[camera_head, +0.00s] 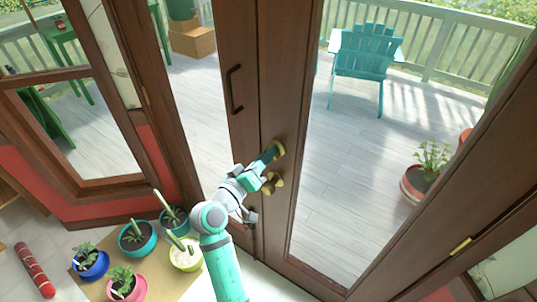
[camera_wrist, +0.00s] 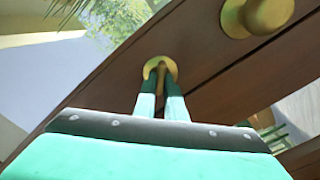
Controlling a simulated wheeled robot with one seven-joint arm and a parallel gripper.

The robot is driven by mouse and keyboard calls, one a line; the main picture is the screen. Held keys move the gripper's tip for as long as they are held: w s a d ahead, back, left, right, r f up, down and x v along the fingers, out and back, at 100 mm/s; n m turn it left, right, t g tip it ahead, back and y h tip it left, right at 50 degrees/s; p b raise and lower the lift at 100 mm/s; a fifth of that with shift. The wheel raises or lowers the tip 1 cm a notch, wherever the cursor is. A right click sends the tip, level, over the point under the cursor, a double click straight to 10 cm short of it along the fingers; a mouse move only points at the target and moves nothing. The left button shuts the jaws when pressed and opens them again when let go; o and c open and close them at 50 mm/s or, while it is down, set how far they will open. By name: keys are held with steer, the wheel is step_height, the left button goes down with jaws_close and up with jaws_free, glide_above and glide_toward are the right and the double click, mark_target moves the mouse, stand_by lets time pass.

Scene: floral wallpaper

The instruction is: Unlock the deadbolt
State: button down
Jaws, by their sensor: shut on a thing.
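The deadbolt (camera_head: 279,147) is a small brass piece on the brown wooden door frame, just above a round brass knob (camera_head: 273,184). In the wrist view the deadbolt (camera_wrist: 160,64) shows as a brass disc with a narrow thumb-turn. My gripper (camera_head: 272,153) reaches up to it from the lower left. In the wrist view both teal fingers of my gripper (camera_wrist: 161,92) are closed around the thumb-turn, which partly hides it. The knob (camera_wrist: 258,14) sits at the upper right there, apart from the fingers.
A dark pull handle (camera_head: 234,90) is on the door panel to the left. Several potted plants (camera_head: 137,238) stand on a mat at the lower left, close to my arm. Through the glass, a teal chair (camera_head: 367,52) stands on a deck.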

steer(key=shift+w+f+n, duration=0.1)
steer(key=shift+n, duration=2.4)
steer(key=shift+w+f+n, duration=0.1)
steer(key=shift+n, duration=2.4)
steer(key=shift+s+a, duration=0.1)
steer(key=shift+a, duration=0.1)
steer(key=shift+d, duration=0.1)
steer(key=c, duration=1.8)
jaws_free()
steer(key=shift+d, duration=0.1)
steer(key=shift+s, duration=0.1)
steer(key=v, duration=1)
steer(key=shift+s+a, duration=0.3)
steer(key=shift+a, duration=0.1)
